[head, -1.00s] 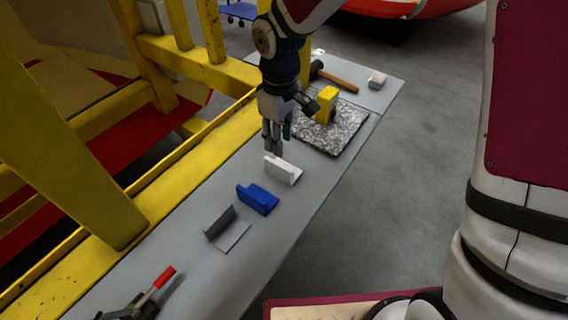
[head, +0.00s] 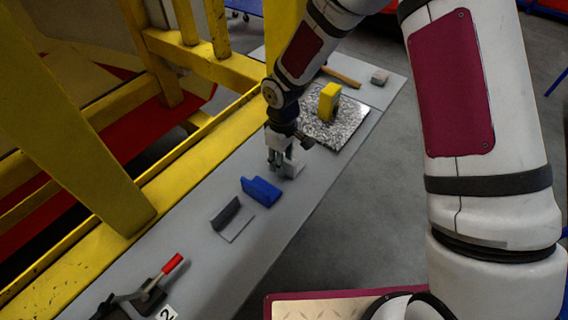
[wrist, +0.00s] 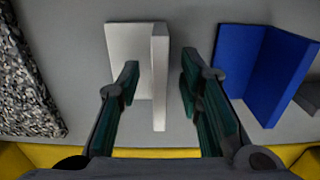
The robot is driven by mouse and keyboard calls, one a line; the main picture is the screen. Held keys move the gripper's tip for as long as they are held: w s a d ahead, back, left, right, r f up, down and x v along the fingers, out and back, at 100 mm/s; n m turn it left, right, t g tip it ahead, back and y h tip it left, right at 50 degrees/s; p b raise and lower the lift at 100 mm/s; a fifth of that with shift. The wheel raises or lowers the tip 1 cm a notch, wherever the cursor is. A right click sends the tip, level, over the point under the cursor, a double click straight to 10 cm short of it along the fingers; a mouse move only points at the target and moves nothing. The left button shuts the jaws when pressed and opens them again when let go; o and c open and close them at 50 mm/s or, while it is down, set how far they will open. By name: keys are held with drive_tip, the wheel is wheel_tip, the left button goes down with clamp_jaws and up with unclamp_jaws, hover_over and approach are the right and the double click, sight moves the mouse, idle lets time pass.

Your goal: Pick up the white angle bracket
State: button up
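The white angle bracket (wrist: 159,70) lies on the grey bench, its upright flange between my gripper's fingers in the wrist view. In the head view the white bracket (head: 293,168) is partly hidden behind my gripper (head: 280,167). My gripper (wrist: 157,88) is open, with one green-padded finger on each side of the upright flange. The left finger overlaps the bracket's flat plate in the picture. I see a gap between the flange and each finger.
A blue angle bracket (head: 261,191) stands close beside the white one, and a grey one (head: 228,215) beyond it. A speckled plate (head: 343,127) bears a yellow block (head: 329,100). A red-handled clamp (head: 170,265) is at the near end. Yellow frame beams (head: 190,185) border the bench's left.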

drive_tip(key=shift+f, duration=0.1)
clamp_jaws()
drive_tip(key=shift+r, duration=0.2)
